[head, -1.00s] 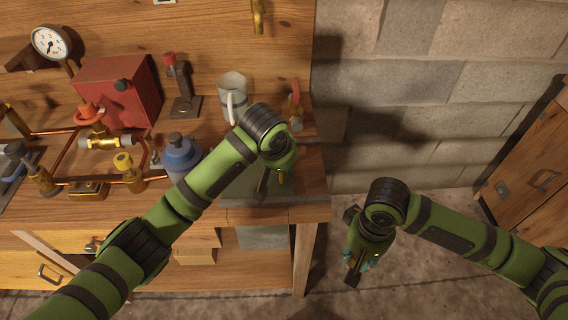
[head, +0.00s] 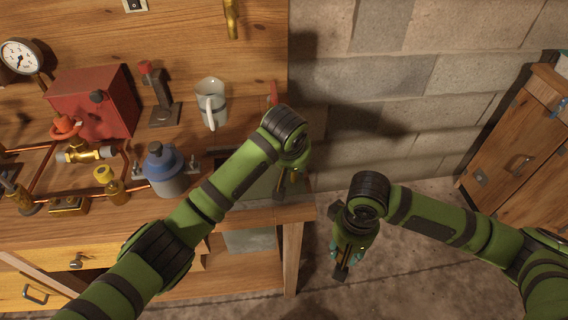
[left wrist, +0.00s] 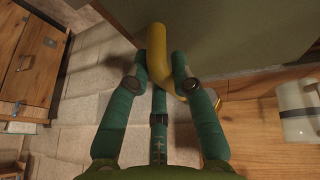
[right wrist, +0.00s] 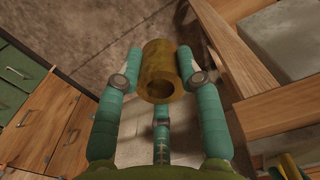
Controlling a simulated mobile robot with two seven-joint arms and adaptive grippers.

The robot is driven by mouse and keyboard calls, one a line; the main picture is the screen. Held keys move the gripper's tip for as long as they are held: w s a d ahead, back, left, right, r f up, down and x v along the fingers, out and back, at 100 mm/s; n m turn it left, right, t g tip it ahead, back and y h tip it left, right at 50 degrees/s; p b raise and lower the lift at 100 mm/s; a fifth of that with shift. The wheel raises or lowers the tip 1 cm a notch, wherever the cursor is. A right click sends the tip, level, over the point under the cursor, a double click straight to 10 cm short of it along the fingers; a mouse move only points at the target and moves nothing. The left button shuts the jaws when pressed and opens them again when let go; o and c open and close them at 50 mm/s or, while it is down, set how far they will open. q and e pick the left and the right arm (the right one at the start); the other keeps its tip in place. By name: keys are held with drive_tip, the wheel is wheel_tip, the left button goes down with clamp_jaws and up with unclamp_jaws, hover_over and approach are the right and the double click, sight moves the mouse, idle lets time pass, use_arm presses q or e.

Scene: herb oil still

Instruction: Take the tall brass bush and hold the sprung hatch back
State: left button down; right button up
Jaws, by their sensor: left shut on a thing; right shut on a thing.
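The brass bush (right wrist: 160,72), a hollow cylinder, sits between the fingers of my right gripper (right wrist: 160,80), which is shut on it. In the head view my right gripper (head: 343,262) hangs over the floor, right of the bench; the bush is hard to make out there. My left gripper (left wrist: 165,75) is shut on a bent yellow handle (left wrist: 158,52) in front of a dark green-grey panel, the hatch (left wrist: 235,30). In the head view my left gripper (head: 290,182) is at the bench's right end, and my arm hides part of the hatch (head: 262,186).
On the bench stand a white mug (head: 211,105), a blue-topped vessel (head: 164,172), a red box (head: 92,103) and copper pipework with brass valves. A wooden cabinet (head: 515,150) stands at the far right. Floor (head: 420,270) shows between bench and cabinet.

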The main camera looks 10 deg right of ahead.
drive_tip(key=shift+f, duration=0.25)
drive_tip(key=shift+f+b, duration=0.4)
drive_tip(key=shift+b, duration=0.2)
use_arm(q)
drive_tip(key=d, duration=0.6)
drive_tip(key=shift+d, duration=0.2)
drive_tip(key=shift+s, duration=0.1)
use_arm(e)
drive_tip(key=shift+r, duration=0.1)
